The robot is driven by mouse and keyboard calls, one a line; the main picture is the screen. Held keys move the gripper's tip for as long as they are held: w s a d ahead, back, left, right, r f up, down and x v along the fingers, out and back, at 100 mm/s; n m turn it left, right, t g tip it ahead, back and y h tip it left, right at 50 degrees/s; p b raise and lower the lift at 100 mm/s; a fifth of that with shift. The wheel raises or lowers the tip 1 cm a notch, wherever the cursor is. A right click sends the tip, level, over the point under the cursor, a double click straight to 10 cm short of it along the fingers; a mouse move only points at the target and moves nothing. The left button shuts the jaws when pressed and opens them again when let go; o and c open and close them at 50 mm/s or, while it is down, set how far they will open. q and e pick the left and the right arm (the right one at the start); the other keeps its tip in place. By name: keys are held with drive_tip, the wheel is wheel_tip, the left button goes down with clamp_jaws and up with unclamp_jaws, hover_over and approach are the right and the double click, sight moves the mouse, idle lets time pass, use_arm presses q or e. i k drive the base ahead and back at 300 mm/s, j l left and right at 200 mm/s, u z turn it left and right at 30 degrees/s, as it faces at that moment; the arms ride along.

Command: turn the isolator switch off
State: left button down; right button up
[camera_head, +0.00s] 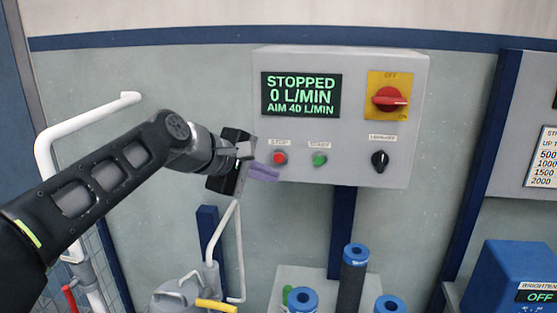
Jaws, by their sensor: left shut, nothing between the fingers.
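The isolator switch (389,98) is a red rotary handle on a yellow plate at the upper right of a grey control box (347,145). OFF is marked above it and ON below. The handle lies roughly level, its white mark pointing right. The box's display (300,95) reads STOPPED, 0 L/MIN, AIM 40 L/MIN. My left gripper (264,173) is shut and empty at the box's lower left edge, just below the red stop button (279,158). It is well to the left of and below the switch. I cannot tell whether it touches the box. My right gripper is out of view.
A green start button (319,160) and a black knob (380,160) sit on the box. Blue-capped cylinders (354,255) stand below it. A white pipe (85,122) is at left, and a blue BRIGHTENER unit (508,278) at lower right. The space before the switch is clear.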

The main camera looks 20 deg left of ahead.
sight(388, 99)
drive_tip(key=k+j, duration=0.25)
drive_tip(key=k, duration=0.2)
drive_tip(key=k+j, duration=0.25)
drive_tip(key=k, duration=0.25)
